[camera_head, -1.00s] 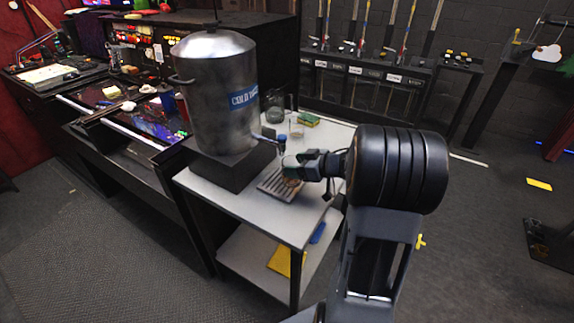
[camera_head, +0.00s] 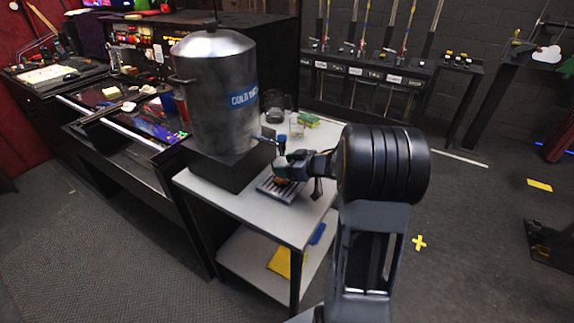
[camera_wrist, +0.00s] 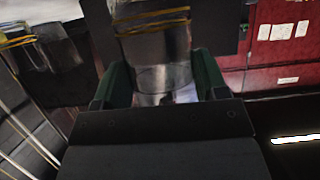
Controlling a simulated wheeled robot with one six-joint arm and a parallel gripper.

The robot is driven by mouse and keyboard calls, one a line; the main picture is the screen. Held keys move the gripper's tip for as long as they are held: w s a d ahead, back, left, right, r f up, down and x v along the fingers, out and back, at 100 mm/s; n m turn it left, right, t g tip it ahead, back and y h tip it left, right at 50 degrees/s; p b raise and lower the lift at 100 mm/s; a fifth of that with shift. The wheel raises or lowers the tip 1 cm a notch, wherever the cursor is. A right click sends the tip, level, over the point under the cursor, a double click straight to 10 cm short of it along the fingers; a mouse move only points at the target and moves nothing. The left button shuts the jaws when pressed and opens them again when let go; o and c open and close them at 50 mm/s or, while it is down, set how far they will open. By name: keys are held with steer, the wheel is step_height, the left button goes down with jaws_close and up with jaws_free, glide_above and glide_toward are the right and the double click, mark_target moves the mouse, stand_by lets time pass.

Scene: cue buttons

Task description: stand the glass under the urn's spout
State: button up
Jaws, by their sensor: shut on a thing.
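The large metal urn (camera_head: 215,100) stands on a dark block at the left of the white table. Its spout (camera_head: 268,139) juts out to the right, over the slotted drip tray (camera_head: 266,191). My gripper (camera_head: 282,169) is just below and beside the spout, above the tray. In the wrist view its green fingers (camera_wrist: 165,85) are shut on the clear glass (camera_wrist: 160,78), which shows between them. In the head view the gripper mostly hides the glass, so I cannot tell whether its base touches the tray.
A second clear glass (camera_head: 297,126), a dark glass jug (camera_head: 274,110) and a green and yellow sponge (camera_head: 307,120) stand behind the spout on the table (camera_head: 240,207). A yellow cloth (camera_head: 283,262) lies on the lower shelf. The table's front part is clear.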

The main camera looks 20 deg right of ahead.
steer(key=o, duration=1)
steer(key=shift+r, duration=0.1)
steer(key=shift+s+d+r, duration=0.15)
steer(key=shift+s, duration=0.05)
steer(key=p+v, duration=0.1)
steer(key=v, duration=1)
steer(key=w+a+r+m+t+h, duration=0.2)
steer(key=w+r+m+h, duration=0.3)
steer(key=h, duration=0.6)
steer(key=s+a+f+m+g+y, duration=0.1)
steer(key=s+a+f+g, duration=0.2)
steer(key=s+a+g, duration=0.2)
steer(key=s+a+f+g+y, duration=0.2)
steer(key=s+a+g, duration=0.3)
steer(key=s+a, duration=0.5)
steer(key=s+f, duration=0.1)
steer(key=s, duration=0.2)
steer(key=shift+a+m+y, duration=0.15)
steer(key=shift+m+y, duration=0.15)
steer(key=shift+m, duration=0.1)
